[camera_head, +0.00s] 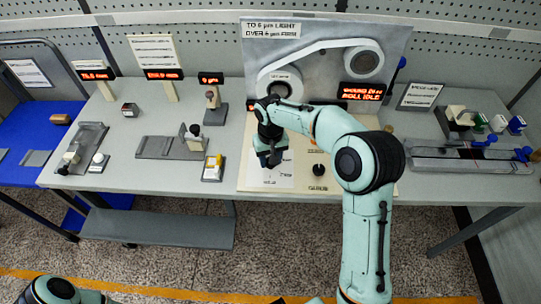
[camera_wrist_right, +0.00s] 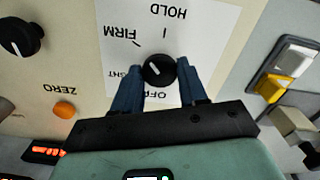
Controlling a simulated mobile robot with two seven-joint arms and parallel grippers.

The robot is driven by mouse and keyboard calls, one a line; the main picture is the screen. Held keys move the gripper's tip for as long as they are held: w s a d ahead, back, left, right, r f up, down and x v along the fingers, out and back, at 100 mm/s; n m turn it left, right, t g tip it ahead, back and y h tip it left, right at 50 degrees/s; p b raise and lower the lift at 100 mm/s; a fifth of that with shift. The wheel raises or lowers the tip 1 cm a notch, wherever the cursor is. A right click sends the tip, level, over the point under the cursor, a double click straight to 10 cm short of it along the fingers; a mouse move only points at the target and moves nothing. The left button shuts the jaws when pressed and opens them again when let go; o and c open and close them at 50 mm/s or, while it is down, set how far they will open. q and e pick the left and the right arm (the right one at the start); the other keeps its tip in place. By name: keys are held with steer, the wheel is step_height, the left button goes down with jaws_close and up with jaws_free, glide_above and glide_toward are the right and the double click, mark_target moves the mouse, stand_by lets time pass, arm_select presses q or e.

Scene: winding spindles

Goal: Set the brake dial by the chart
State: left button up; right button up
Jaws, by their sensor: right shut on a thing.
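The black brake dial (camera_wrist_right: 158,70) sits on a white label card (camera_wrist_right: 190,30) printed HOLD, FIRM, a partly covered LIGHT and OFF, upside down in the right wrist view. A short white mark shows on the dial's left half. My right gripper (camera_wrist_right: 160,85) has its two blue fingers on either side of the dial, shut on it. In the head view, my right gripper (camera_head: 270,158) is low over the card and hides the dial. The chart (camera_head: 271,30) on the grey back panel reads TO 6 µm LIGHT, OVER 6 µm FIRM. My left gripper is out of view.
Another black knob (camera_wrist_right: 20,37) and an orange ZERO button (camera_wrist_right: 65,110) are beside the card. A gauge stand (camera_head: 215,114) and a yellow-and-white block (camera_head: 213,167) stand left of the panel. A long grey rail (camera_head: 470,158) lies right.

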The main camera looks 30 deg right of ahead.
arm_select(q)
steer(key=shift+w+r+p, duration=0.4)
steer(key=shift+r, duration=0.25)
arm_select(e)
steer(key=shift+n, duration=1.6)
steer(key=o, duration=1)
steer(key=shift+o, duration=0.2)
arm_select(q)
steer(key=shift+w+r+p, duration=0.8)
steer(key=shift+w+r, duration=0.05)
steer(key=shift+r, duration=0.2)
arm_select(e)
step_height(320, 180, up, 13)
steer(key=shift+r, duration=0.2)
